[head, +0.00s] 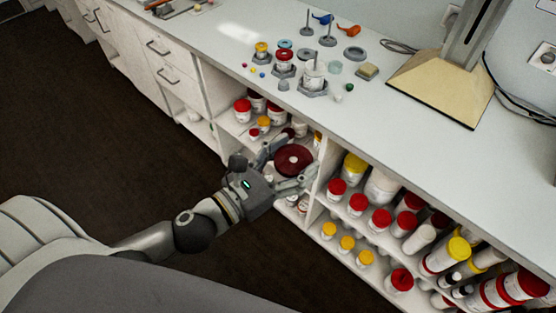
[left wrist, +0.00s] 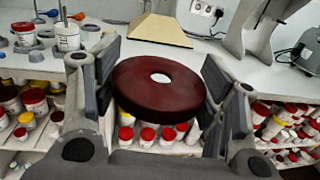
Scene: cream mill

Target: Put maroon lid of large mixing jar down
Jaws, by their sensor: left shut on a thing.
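The maroon lid (head: 293,161) is a thick dark red disc with a pale spot at its centre. My left gripper (head: 282,168) is shut on it and holds it in the air in front of the shelves, below the counter's front edge in the head view. In the left wrist view the lid (left wrist: 160,88) sits between the two fingers, flat side roughly up. On the counter stand white jars in grey holders, one large white jar (head: 313,75) without a visible lid. I cannot tell whether it is the large mixing jar. My right gripper is not in view.
The white counter (head: 215,40) has free room at its left. Small coloured balls, lids and rods stand around the jars. A wooden-based stand (head: 440,85) is at the right. Shelves below hold many red- and yellow-lidded jars (head: 337,187).

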